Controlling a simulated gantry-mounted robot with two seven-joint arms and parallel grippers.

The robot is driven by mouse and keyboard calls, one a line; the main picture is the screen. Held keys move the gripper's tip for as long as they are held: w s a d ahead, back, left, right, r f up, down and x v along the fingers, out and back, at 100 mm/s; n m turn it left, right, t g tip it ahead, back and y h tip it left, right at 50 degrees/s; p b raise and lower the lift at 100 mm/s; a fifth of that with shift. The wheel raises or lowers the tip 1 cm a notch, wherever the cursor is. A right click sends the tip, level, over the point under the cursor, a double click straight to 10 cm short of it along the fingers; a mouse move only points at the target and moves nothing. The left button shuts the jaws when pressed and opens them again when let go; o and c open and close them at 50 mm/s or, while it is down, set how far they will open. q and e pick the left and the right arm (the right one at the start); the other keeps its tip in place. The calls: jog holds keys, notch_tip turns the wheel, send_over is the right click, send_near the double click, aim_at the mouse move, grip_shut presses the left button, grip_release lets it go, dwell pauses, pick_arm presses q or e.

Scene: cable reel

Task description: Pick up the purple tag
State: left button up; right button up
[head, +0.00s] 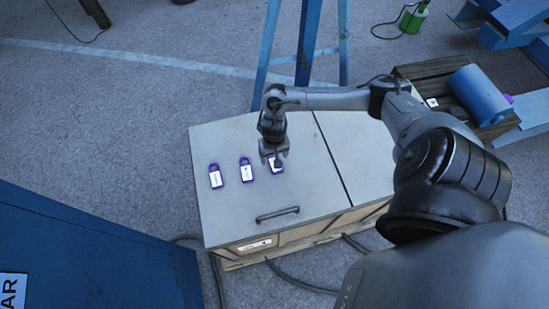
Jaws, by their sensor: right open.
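Three purple-rimmed tags with white faces lie in a row on the grey top of a cabinet (225,140). The left tag (215,178) and the middle tag (246,172) are fully in view. The right tag (276,168) is partly hidden by my right gripper (279,161). My right gripper is open and points down right over that tag; I cannot tell whether it touches it. My left gripper is not in view.
A handle (277,214) stands on the cabinet top near its front edge. A blue stand (305,45) rises behind the cabinet. A blue cylinder (480,93) lies on a dark crate at the right. A large blue box (90,250) stands at the lower left.

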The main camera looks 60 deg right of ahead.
jog(key=shift+s+d+f+b, duration=0.15)
jog(key=shift+f+b, duration=0.45)
jog(key=shift+f, duration=0.75)
jog(key=shift+w+d+f+b, duration=0.1)
jog(key=shift+f+b, duration=0.5)
jog(key=shift+f, duration=0.7)
jog(key=c, duration=1.1)
